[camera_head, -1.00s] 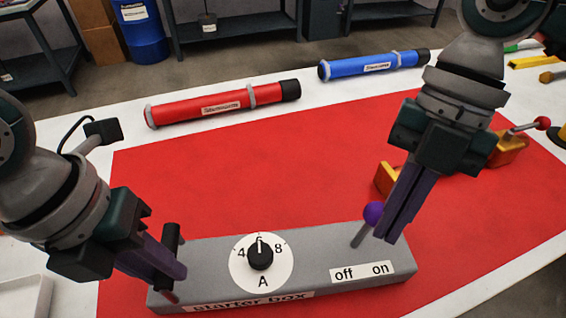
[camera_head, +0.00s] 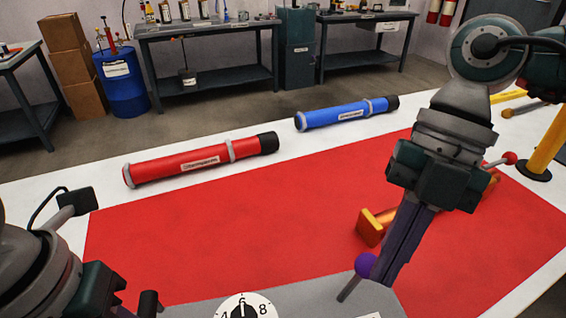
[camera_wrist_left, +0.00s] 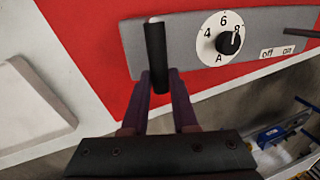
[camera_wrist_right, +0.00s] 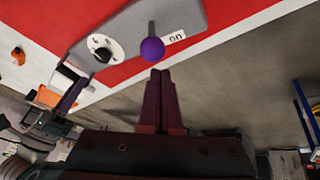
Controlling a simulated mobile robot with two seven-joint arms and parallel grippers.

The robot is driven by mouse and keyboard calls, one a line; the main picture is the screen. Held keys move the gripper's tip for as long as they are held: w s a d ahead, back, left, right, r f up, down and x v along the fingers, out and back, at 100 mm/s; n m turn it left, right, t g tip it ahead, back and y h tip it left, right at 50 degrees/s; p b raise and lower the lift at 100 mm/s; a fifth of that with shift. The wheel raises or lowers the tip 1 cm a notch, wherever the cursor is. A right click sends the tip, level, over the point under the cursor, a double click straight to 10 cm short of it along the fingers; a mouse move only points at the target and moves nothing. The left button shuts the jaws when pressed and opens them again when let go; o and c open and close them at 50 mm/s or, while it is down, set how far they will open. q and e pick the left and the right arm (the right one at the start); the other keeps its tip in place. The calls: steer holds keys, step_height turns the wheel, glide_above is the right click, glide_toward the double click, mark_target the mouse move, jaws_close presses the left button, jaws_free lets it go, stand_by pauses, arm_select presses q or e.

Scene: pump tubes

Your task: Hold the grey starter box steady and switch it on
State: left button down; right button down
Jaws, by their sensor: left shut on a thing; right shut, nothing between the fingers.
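The grey starter box (camera_head: 290,302) lies on the red mat, cut off by the bottom edge of the head view. Its dial (camera_wrist_left: 228,41) and off and on labels show in the left wrist view. A lever with a purple ball (camera_head: 366,265) rises from the box; the ball covers part of the label area in the right wrist view (camera_wrist_right: 152,49). My left gripper (camera_wrist_left: 160,82) is shut on the box's black upright handle (camera_wrist_left: 155,55). My right gripper (camera_head: 391,278) is shut and empty, just right of the ball; whether it touches cannot be told.
A red tube (camera_head: 195,162) and a blue tube (camera_head: 345,114) lie on the white table behind the red mat (camera_head: 230,240). An orange part with a red-knobbed lever (camera_head: 372,228) stands behind my right gripper. A yellow post (camera_head: 548,145) stands at right. The middle of the mat is clear.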

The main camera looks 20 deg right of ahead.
steer(key=s+a+r, duration=0.1)
steer(key=s+a, duration=0.2)
steer(key=d+f+v, duration=0.1)
steer(key=d+v, duration=0.1)
steer(key=v, duration=0.8)
steer(key=shift+s, duration=0.1)
stand_by(0.3)
steer(key=w+a+r+m+h, duration=0.4)
steer(key=w+a+m, duration=0.1)
steer(key=w+m, duration=0.5)
steer(key=s+f+m, duration=0.1)
steer(key=s+f, duration=0.4)
steer(key=f, duration=0.7)
steer(key=shift+d+f+t, duration=0.3)
steer(key=shift+f, duration=0.05)
